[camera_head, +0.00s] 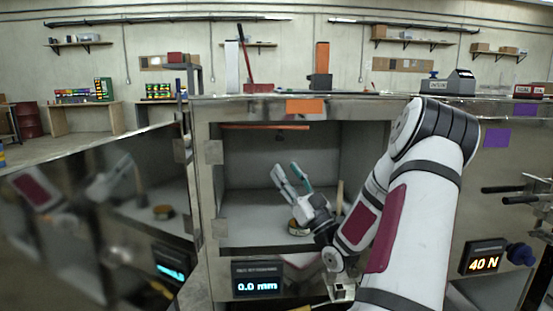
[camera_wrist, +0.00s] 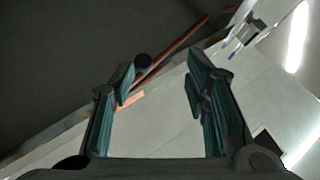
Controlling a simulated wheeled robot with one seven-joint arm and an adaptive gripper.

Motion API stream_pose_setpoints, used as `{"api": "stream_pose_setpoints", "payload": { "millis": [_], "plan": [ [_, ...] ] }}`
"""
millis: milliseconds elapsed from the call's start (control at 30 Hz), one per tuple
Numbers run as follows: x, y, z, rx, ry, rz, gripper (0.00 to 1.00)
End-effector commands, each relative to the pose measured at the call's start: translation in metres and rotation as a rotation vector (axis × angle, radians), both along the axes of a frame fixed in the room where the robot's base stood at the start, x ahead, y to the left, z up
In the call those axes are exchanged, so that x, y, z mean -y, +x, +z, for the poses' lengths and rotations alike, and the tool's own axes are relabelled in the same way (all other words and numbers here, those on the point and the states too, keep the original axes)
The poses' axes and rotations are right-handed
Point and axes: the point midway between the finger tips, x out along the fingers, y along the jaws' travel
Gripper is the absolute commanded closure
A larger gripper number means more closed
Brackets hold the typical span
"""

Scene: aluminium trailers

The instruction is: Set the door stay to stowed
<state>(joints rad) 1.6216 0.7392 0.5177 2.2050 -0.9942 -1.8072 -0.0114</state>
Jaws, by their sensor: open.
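An orange rod, which looks like the door stay (camera_head: 265,127), lies nearly level under the top edge of the open compartment. It also shows in the wrist view as a slanting orange-red bar (camera_wrist: 175,47), with a dark round knob (camera_wrist: 143,60) by its lower end. My gripper (camera_head: 286,168) is inside the compartment opening, below the rod, with its fingers pointing up. In the wrist view my gripper (camera_wrist: 160,82) is open and empty, and the rod is beyond the fingertips. I cannot tell whether the rod's ends are clipped or free.
The shiny door (camera_head: 100,205) stands swung open to the left and mirrors my arm. A round tan object (camera_head: 299,228) sits on the compartment floor. A display reading 0.0 mm (camera_head: 258,281) is below the opening; one reading 40 N (camera_head: 484,259) is at right.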

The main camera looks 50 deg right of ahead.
Motion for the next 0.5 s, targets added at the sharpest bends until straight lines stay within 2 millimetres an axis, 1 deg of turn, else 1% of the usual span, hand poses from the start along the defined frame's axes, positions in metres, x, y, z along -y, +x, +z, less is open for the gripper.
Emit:
{"api": "stream_pose_setpoints", "payload": {
  "millis": [33, 100, 200, 267, 333, 500],
  "plan": [
    [0.006, -0.014, -0.01, 0.046, 0.002, -0.008, 0.57],
    [0.009, -0.027, -0.013, 0.091, 0.001, -0.014, 0.57],
    [0.011, -0.035, -0.012, 0.123, -0.002, -0.016, 0.57],
    [0.011, -0.035, -0.01, 0.13, -0.004, -0.015, 0.57],
    [0.013, -0.03, -0.004, 0.13, -0.004, -0.014, 0.57],
    [0.018, -0.011, 0.016, 0.129, -0.007, -0.014, 0.57]
  ]
}}
